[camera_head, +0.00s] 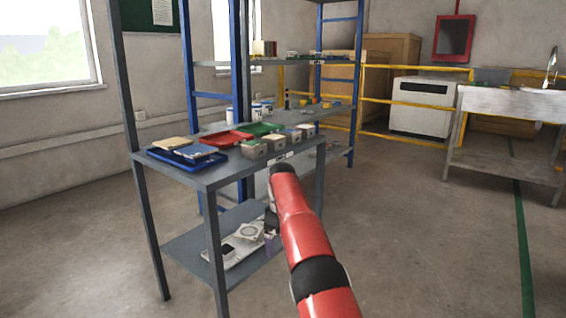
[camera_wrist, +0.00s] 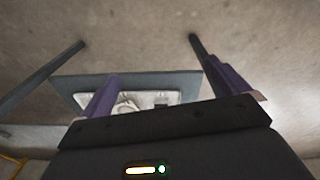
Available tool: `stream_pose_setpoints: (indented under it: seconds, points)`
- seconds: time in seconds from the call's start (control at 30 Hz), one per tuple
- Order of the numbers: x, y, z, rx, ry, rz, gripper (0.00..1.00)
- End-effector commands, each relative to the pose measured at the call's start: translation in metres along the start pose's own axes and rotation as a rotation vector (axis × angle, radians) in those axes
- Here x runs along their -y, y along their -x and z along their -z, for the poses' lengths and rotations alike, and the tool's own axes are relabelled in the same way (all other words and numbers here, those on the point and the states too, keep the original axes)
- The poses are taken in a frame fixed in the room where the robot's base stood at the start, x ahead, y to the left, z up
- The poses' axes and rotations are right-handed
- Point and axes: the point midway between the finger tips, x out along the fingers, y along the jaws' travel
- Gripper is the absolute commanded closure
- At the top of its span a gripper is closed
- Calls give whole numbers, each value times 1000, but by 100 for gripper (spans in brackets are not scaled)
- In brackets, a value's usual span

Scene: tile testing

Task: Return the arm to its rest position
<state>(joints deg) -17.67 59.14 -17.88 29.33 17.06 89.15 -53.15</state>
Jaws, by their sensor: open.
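My red arm reaches forward from the bottom of the head view to the front of a grey metal workbench (camera_head: 225,177). My gripper (camera_wrist: 160,75) shows in the wrist view as two purple fingers spread wide apart, with nothing between them. In the head view my gripper (camera_head: 271,240) is mostly hidden by the arm and hangs below the benchtop, near the right end of the lower shelf. A white device (camera_head: 235,250) lies on that shelf (camera_head: 190,245); it also shows behind the fingers in the wrist view (camera_wrist: 140,98).
The benchtop holds a blue tray (camera_head: 160,156) with tiles, a red tray (camera_head: 226,139), a green tray (camera_head: 262,128) and several small boxes (camera_head: 273,143). Blue-post shelving stands behind. A sink table (camera_head: 510,101) is at right. Open floor (camera_head: 420,240) lies right of the arm.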

Motion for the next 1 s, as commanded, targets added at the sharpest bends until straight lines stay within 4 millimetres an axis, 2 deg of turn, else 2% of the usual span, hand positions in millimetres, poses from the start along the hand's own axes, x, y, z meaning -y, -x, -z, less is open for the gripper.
stream_pose_setpoints:
  seconds: [0.03,0.17,0.27,0.4,0.47,0.6,0.73,0.87,1.0]
  points:
    - [-2,17,-8,-11,-31,-6,0]
    - [-4,56,-30,-41,-128,-20,0]
    - [0,96,-56,-73,-226,-34,0]
    - [18,151,-100,-123,-377,-52,0]
    - [31,171,-120,-144,-439,-59,0]
    - [68,210,-164,-191,-568,-79,0]
    - [111,233,-203,-231,-674,-100,0]
    - [160,244,-240,-266,-771,-126,0]
    - [216,242,-278,-302,-867,-162,0]
